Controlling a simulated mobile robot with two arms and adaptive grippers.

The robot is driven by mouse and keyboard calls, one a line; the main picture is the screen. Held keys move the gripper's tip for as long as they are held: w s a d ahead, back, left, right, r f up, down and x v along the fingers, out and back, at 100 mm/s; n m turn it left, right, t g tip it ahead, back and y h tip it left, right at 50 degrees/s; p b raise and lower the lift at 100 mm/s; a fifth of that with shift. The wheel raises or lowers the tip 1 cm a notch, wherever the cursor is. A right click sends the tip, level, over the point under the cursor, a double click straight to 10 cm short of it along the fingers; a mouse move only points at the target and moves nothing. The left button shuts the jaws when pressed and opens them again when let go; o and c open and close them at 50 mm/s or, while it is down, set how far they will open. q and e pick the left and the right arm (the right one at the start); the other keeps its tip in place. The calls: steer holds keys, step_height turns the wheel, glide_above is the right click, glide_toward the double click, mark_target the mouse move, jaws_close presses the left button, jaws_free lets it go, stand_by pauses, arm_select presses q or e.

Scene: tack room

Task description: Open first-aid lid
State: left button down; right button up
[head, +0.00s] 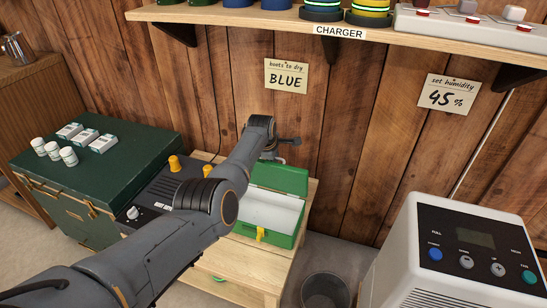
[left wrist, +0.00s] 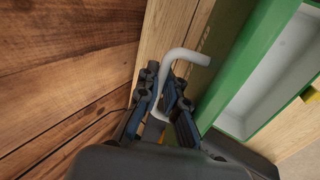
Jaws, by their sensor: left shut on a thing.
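The green first-aid box (head: 278,238) stands on a light wooden stand beside the wall. Its green lid (head: 280,178) is raised at the back, and the white, empty-looking inside shows. A yellow latch (head: 260,235) is on the front. My left gripper (head: 283,146) is behind and above the lid, close to the wall. In the left wrist view its fingers (left wrist: 164,88) are shut on a pale grey bent handle (left wrist: 186,55) beside the green lid (left wrist: 236,75). The handle's join to the lid is hidden. My right gripper is not in view.
A dark unit with yellow knobs (head: 175,163) stands left of the box, beside a green chest (head: 110,160) with small white containers. A grey bin (head: 325,291) and a white dehumidifier (head: 420,240) are at right. A shelf (head: 240,17) runs above.

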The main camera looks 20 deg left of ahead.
arm_select(q)
steer(key=shift+w+r+t, duration=0.4)
steer(key=shift+w+r, duration=0.25)
steer(key=c, duration=1.9)
jaws_free()
steer(key=shift+o, duration=0.7)
steer(key=shift+w+f, duration=0.15)
steer(key=shift+f, duration=0.25)
steer(key=shift+f, duration=0.2)
